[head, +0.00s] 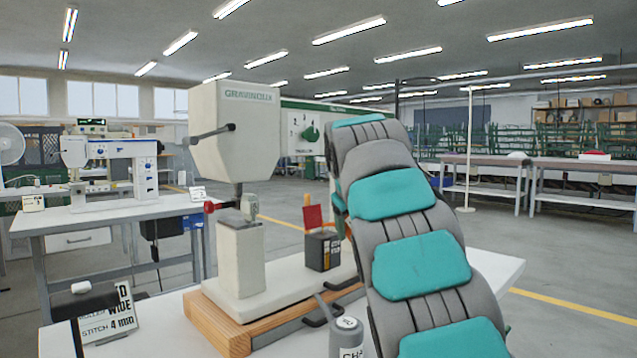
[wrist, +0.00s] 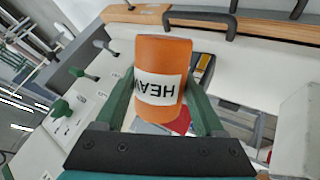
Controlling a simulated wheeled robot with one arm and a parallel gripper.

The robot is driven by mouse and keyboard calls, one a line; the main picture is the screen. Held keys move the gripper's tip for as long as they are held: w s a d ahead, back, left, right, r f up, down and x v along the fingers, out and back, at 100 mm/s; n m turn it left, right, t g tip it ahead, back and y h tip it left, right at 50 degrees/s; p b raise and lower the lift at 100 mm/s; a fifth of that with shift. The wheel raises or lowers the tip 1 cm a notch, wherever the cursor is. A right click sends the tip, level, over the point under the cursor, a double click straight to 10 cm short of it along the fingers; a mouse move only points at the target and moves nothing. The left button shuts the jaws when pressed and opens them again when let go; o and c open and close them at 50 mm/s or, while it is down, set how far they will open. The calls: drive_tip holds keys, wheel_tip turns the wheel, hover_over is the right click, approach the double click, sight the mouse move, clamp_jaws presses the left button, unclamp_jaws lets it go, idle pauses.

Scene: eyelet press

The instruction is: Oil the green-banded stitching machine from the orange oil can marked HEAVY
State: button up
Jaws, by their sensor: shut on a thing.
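The orange oil can (wrist: 162,60) sits between the green fingers of my gripper (wrist: 159,88) in the wrist view. Its white label reads "HEA…", upside down and partly cut off. My gripper is shut on the can. In the head view my arm hides the gripper and most or all of the can. The large cream stitching machine (head: 236,130), with green lettering and a green band along its arm, stands on a wooden-edged base left of my arm. Its green knobs (wrist: 60,107) show at the left of the wrist view.
A grey can (head: 347,338) marked "CHA…" stands at the front of the white table. A dark box (head: 322,250) with a red card is on the machine's base. A stitch sign (head: 108,315) is at front left. Another machine with blue knobs (head: 145,165) stands on a left table.

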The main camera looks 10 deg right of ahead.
drive_tip(key=shift+s+f+m+t+y+b, duration=0.2)
drive_tip(key=shift+f+t+b, duration=0.45)
drive_tip(key=shift+b, duration=1.35)
drive_tip(key=shift+w+f+m+t+y+b, duration=0.1)
drive_tip(key=shift+f+m+t+y+b, duration=0.35)
drive_tip(key=shift+b, duration=1.5)
drive_tip(key=shift+f+n, duration=0.1)
drive_tip(key=shift+n, duration=0.15)
drive_tip(key=shift+r+p, duration=1.7)
drive_tip(key=shift+r, duration=0.2)
drive_tip(key=shift+d, duration=0.1)
